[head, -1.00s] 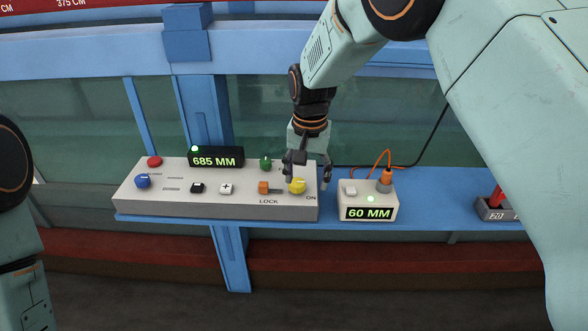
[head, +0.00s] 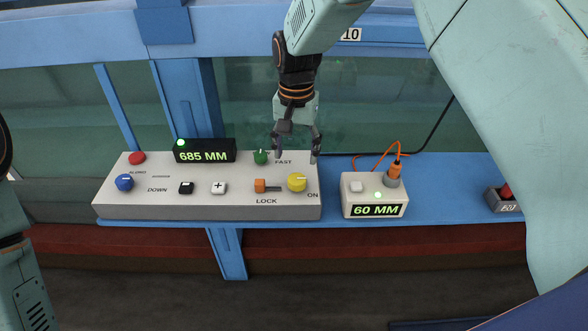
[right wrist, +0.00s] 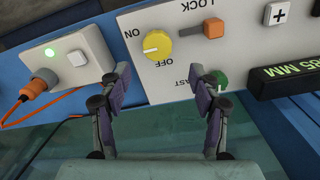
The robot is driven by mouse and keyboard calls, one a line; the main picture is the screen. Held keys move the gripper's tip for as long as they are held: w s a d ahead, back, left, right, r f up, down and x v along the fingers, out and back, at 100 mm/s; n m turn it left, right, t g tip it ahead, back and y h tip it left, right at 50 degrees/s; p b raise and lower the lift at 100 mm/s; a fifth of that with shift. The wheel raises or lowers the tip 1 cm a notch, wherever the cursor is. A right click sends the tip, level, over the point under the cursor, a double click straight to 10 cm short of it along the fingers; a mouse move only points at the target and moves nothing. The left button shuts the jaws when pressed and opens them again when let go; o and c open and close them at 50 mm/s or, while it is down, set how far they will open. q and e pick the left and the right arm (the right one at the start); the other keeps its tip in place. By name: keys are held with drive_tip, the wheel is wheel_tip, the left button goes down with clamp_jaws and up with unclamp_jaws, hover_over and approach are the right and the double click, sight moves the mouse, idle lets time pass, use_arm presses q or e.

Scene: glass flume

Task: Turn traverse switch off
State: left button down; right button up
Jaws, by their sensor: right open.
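The yellow knob (head: 297,183) sits at the right end of the grey control panel (head: 140,198), with ON printed at its lower right. In the right wrist view the yellow knob (right wrist: 158,45) shows between the labels ON and OFF, its pale mark pointing left, slightly down. My right gripper (head: 296,155) is open and empty, above the panel's back edge and behind the knob. In the right wrist view its fingers (right wrist: 163,80) are apart, with the knob beyond their gap, untouched. My left gripper is outside the view.
An orange lever (head: 261,186) marked LOCK is left of the knob, and a green knob (head: 261,157) is behind. A small box (head: 375,197) reading 60 MM with an orange cable stands to the right. A black display (head: 205,151) reads 685 MM.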

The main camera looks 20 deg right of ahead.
sight(297, 178)
drive_tip(key=f, duration=0.5)
drive_tip(key=shift+s+d+f, duration=0.15)
drive_tip(key=shift+s+f, duration=0.25)
drive_tip(key=shift+w+f, duration=0.2)
drive_tip(key=shift+f, duration=0.3)
drive_tip(key=shift+s+r, duration=0.15)
drive_tip(key=shift+s, duration=0.1)
drive_tip(key=shift+c, duration=1)
drive_tip(key=shift+w, duration=0.25)
drive_tip(key=c, duration=1)
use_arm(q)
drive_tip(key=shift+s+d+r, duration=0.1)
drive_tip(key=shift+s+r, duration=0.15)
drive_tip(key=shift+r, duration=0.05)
